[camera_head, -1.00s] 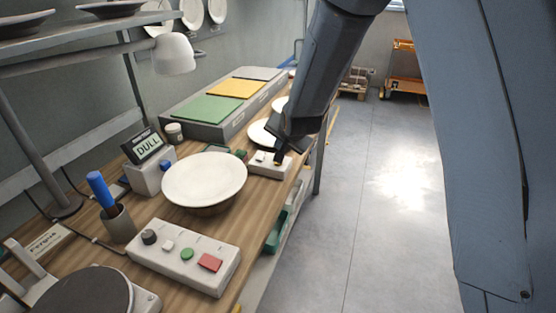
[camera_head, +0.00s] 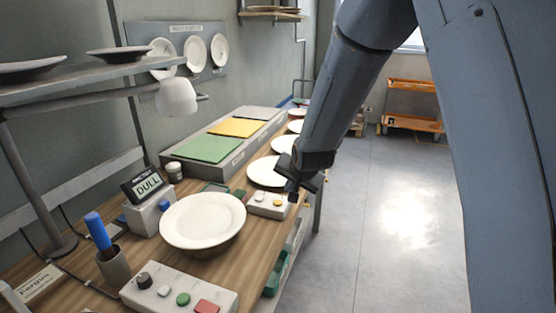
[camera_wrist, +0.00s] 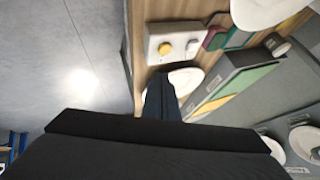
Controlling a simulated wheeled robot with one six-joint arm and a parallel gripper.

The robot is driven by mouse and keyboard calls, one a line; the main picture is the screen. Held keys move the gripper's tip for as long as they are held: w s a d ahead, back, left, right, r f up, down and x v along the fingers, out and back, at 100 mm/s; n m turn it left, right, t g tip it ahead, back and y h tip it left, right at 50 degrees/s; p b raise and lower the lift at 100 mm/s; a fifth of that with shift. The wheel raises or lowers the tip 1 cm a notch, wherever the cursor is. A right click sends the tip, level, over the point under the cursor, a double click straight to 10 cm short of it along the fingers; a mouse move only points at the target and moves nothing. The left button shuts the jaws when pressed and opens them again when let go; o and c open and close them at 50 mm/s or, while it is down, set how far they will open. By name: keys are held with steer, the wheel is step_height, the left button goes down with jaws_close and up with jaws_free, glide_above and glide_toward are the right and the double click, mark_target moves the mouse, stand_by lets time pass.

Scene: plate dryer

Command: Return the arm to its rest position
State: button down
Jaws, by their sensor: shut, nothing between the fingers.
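My gripper (camera_head: 293,192) is shut and empty.
A white plate (camera_head: 203,220) sits on a round stand near the gripper. More plates (camera_head: 268,171) lie behind. A control box (camera_head: 180,295), a lamp (camera_head: 177,97) and a display reading DULL (camera_head: 147,187) are on the bench. Clear floor (camera_head: 400,220) lies to the right.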

steer(key=s+d+n+g, duration=0.1)
steer(key=s+d+g, duration=0.1)
steer(key=s+d, duration=0.3)
steer(key=s+d+n+g+h+b, duration=0.1)
steer(key=s+d, duration=0.4)
steer(key=s, duration=0.9)
steer(key=s+d+f+n+g+h+b, duration=0.1)
steer(key=s+d+n+g, duration=0.2)
steer(key=s+d, duration=0.3)
steer(key=s, duration=0.3)
steer(key=shift+s+g, duration=0.2)
steer(key=shift+g, duration=0.1)
